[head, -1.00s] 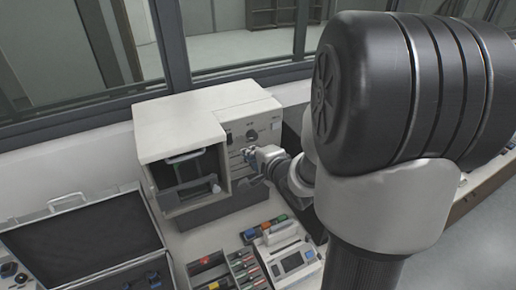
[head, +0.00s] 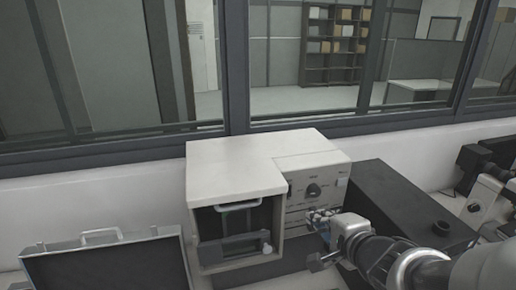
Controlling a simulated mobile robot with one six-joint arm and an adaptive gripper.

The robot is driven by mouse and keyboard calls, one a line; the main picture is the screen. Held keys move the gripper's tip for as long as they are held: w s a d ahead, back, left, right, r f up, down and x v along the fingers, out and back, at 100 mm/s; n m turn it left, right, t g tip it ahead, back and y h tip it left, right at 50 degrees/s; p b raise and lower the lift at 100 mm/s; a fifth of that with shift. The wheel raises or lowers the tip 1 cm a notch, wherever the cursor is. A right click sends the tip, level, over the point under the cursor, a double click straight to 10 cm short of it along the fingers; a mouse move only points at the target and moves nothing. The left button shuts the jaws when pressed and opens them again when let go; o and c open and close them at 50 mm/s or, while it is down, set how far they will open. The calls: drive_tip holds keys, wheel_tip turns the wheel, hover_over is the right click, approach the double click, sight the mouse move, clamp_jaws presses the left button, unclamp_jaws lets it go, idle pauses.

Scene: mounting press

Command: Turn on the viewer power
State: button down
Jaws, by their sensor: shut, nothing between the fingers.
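The viewer looks to be the white box-shaped machine (head: 235,168) below the window, with an open dark bay at its front left and a control panel (head: 298,197) at its front right. My gripper (head: 318,218) is shut and empty, in front of the lower part of the panel. It hides part of that area, and I cannot tell whether it touches the panel. The power switch cannot be made out with certainty.
An open case (head: 105,265) stands at the left of the machine. A large dark box (head: 405,200) stands close on the right, under my arm. Microscope-like equipment (head: 482,178) is at the far right. The window and its frame (head: 300,122) are behind.

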drive_tip(key=shift+w+p, duration=0.95)
drive_tip(key=shift+p, duration=1.05)
drive_tip(key=b, duration=0.1)
approach(291, 194)
drive_tip(key=x, duration=0.2)
drive_tip(key=f+x, duration=0.1)
drive_tip(key=x, duration=0.2)
drive_tip(key=shift+d+f, duration=0.1)
drive_tip(key=shift+d, duration=0.1)
drive_tip(key=shift+w+a+f, duration=0.1)
drive_tip(key=shift+w+a, duration=0.05)
drive_tip(key=shift+w, duration=0.5)
drive_tip(key=shift+w, duration=0.1)
drive_tip(key=shift+w+f+b, duration=0.3)
drive_tip(key=shift+f, duration=0.05)
drive_tip(key=shift+r, duration=0.25)
drive_tip(key=shift+r+p, duration=0.1)
drive_tip(key=shift+p, duration=0.25)
